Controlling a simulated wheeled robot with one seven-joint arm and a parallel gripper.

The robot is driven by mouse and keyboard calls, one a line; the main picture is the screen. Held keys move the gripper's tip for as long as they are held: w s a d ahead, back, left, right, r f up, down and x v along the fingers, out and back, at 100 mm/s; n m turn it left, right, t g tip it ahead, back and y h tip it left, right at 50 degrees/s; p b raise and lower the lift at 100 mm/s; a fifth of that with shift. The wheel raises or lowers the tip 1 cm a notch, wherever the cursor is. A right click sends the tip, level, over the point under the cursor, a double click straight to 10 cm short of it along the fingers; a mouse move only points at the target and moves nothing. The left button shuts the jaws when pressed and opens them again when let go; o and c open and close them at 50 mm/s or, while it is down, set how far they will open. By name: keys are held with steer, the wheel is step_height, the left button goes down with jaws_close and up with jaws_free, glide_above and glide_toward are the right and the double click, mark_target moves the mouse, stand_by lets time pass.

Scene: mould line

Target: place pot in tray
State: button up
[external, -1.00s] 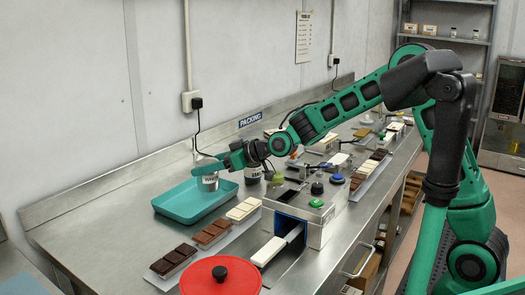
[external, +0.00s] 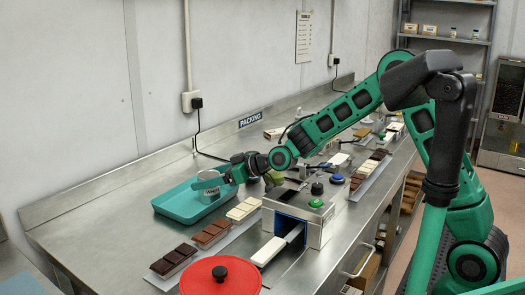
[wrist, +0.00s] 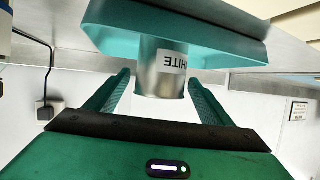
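The pot (external: 211,189) is a small grey metal cylinder. In the wrist view the pot (wrist: 160,75) shows upside down, with a label reading "WHITE". It stands upright inside the teal tray (external: 178,213), toward the tray's far right end. The tray (wrist: 215,38) is also upside down at the top of the wrist view. My gripper (external: 210,181) reaches over the tray's right end at the pot. In the wrist view its fingers (wrist: 164,78) are open on either side of the pot, with gaps showing. Where the pot's base meets the tray is partly hidden.
Chocolate bars (external: 211,236) lie in a row in front of the tray. A grey machine (external: 308,215) stands to the right, and a red round lid (external: 221,276) is at the front. Bare steel counter (external: 110,225) lies left of the tray.

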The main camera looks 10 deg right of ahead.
steer(key=shift+r, duration=0.1)
steer(key=v, duration=1.2)
